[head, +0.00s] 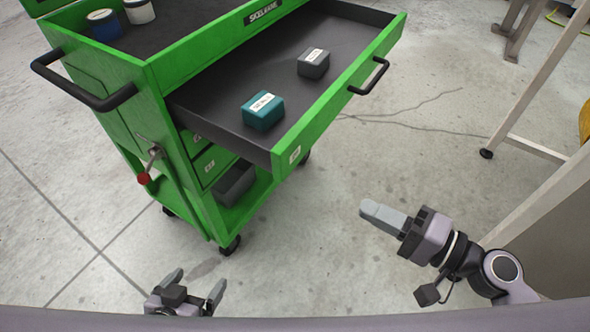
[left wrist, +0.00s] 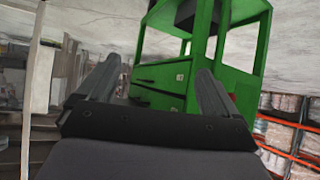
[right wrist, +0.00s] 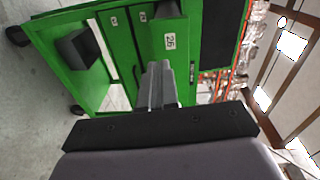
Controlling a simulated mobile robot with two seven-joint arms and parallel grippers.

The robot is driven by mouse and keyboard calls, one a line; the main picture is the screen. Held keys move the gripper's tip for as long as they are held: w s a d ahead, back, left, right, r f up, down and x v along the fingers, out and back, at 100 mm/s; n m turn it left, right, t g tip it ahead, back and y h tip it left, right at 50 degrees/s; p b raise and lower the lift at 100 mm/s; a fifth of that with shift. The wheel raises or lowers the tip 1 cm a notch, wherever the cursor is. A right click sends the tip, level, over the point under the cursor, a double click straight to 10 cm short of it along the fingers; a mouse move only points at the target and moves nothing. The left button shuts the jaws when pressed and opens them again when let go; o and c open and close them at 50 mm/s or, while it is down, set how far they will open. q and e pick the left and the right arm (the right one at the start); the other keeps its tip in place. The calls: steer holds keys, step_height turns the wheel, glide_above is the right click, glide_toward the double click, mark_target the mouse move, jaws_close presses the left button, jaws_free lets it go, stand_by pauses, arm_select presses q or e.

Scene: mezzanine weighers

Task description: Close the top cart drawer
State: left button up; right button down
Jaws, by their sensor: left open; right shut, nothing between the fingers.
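The top cart drawer (head: 345,108) is pulled far out of the green cart (head: 165,95), toward the right in the head view. Its front has a black bar handle (head: 369,76). A teal box (head: 263,110) and a dark grey box (head: 313,63) lie in it. My right gripper (head: 383,214) is shut and empty, below and right of the drawer, apart from it. In the right wrist view the green drawer (right wrist: 168,38) shows beyond its fingers. My left gripper (head: 192,284) is open and empty, low in front of the cart, which shows beyond it in the left wrist view (left wrist: 160,48).
The cart's side has a black push handle (head: 95,98) and a red-knobbed lever (head: 144,178). Blue (head: 103,24) and white (head: 139,11) containers stand on top. A dark bin (head: 236,184) sits on the lower shelf. A pale-legged frame (head: 535,85) stands at right. Floor between is clear.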

steer(key=r+y, duration=0.1)
steer(key=p, duration=0.4)
glide_toward(287, 164)
steer(key=x, duration=0.5)
steer(key=shift+w+a+r, duration=0.2)
steer(key=shift+a, duration=0.1)
steer(key=shift+w+a+f, duration=0.1)
steer(key=shift+w+a, duration=0.2)
steer(key=shift+a, duration=0.15)
